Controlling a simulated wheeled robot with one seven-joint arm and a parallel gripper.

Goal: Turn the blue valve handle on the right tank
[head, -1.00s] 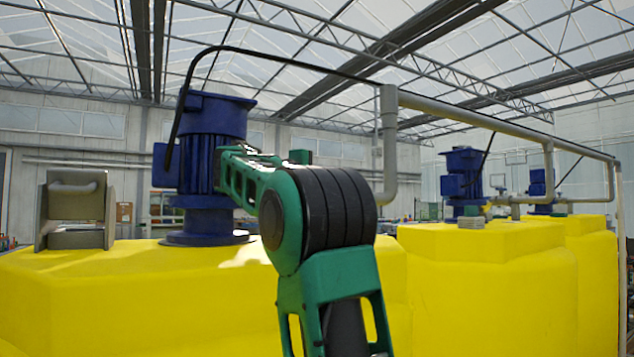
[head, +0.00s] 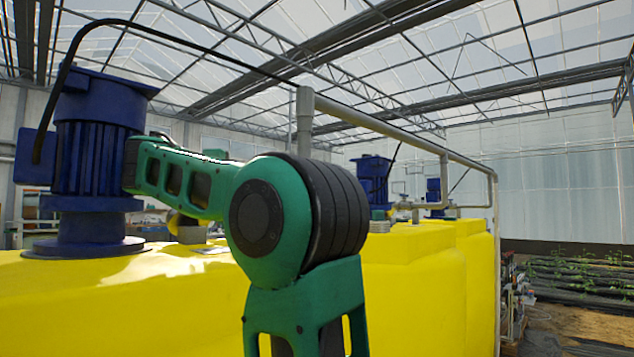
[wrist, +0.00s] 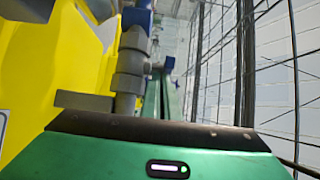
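Yellow tanks stand in a row in the head view, a large near one (head: 130,300) and others behind it to the right (head: 410,290). In the wrist view a yellow tank wall (wrist: 50,60) fills the left side. Beside it runs a grey pipe fitting (wrist: 130,70) with a blue part (wrist: 137,18) at its top, which looks like a valve handle. The green housing of my gripper (wrist: 160,155) fills the bottom of the wrist view, below the fitting. Its fingers do not show clearly, and I see no contact with the blue part. My arm hides part of the tanks in the head view.
A blue motor (head: 95,150) stands on the near tank, close to my arm in the picture. A grey overhead pipe (head: 380,125) runs above the tanks. Planted ground (head: 575,285) lies far right.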

